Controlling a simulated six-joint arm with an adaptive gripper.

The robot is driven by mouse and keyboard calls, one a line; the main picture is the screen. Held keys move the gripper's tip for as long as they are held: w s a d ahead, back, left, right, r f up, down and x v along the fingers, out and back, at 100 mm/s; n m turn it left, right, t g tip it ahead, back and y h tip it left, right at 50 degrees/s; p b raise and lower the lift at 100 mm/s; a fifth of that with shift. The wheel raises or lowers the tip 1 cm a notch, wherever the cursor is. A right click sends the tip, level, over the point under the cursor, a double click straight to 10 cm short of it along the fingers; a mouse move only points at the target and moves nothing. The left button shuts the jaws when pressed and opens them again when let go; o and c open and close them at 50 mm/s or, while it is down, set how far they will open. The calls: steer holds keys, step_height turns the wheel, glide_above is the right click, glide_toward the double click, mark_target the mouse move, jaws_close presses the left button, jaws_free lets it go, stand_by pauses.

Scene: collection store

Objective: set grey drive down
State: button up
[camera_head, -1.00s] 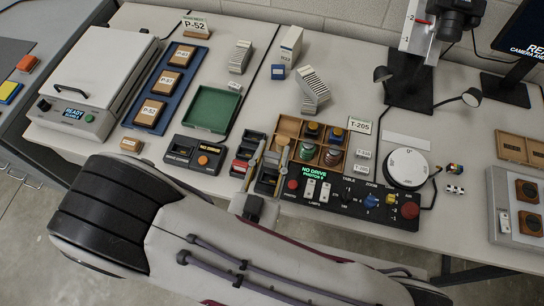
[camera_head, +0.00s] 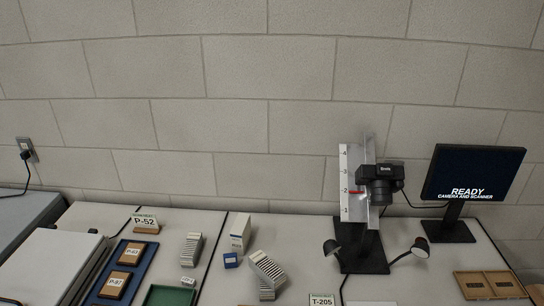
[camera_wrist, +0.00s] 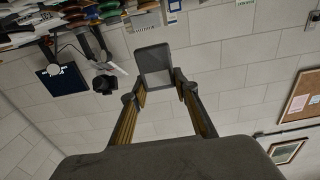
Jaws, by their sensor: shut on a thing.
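The grey drive (camera_wrist: 153,64) is a flat, dark grey slab with rounded corners. In the wrist view it is between the two fingertips of my gripper (camera_wrist: 160,86), which is shut on it. The drive is seen against the block wall, clear of any surface. The worktop appears upside down at the top left of that view. My gripper and the drive are outside the head view. The drive's underside and any label are hidden.
In the head view the camera stand (camera_head: 363,245) and a screen reading READY (camera_head: 473,174) rise at the back right. A blue tray (camera_head: 124,253) with wooden blocks, stacked slides (camera_head: 192,248) and a green tray (camera_head: 170,296) stand at the left. The front of the worktop is out of view.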

steer(key=shift+w+d, duration=0.1)
steer(key=shift+w+d+h, duration=0.3)
steer(key=shift+w, duration=0.15)
steer(key=w+d+m+g+h, duration=0.1)
steer(key=w+d+m+h, duration=0.45)
steer(key=w+d, duration=0.65)
steer(key=w+d+m+g+h, duration=0.2)
steer(key=w+d+h, duration=0.1)
steer(key=d, duration=0.7)
steer(key=w+d+m+g+h, duration=0.1)
steer(key=w+d+g+h, duration=0.2)
steer(key=d, duration=0.7)
steer(key=a+f+n+t+y, duration=0.2)
steer(key=a+n+t+y, duration=0.1)
steer(key=a, duration=0.2)
steer(key=shift+w+a+f+t+y, duration=0.2)
steer(key=shift+w+a+t+y, duration=0.15)
steer(key=shift+w+a+t, duration=0.1)
steer(key=shift+d, duration=0.1)
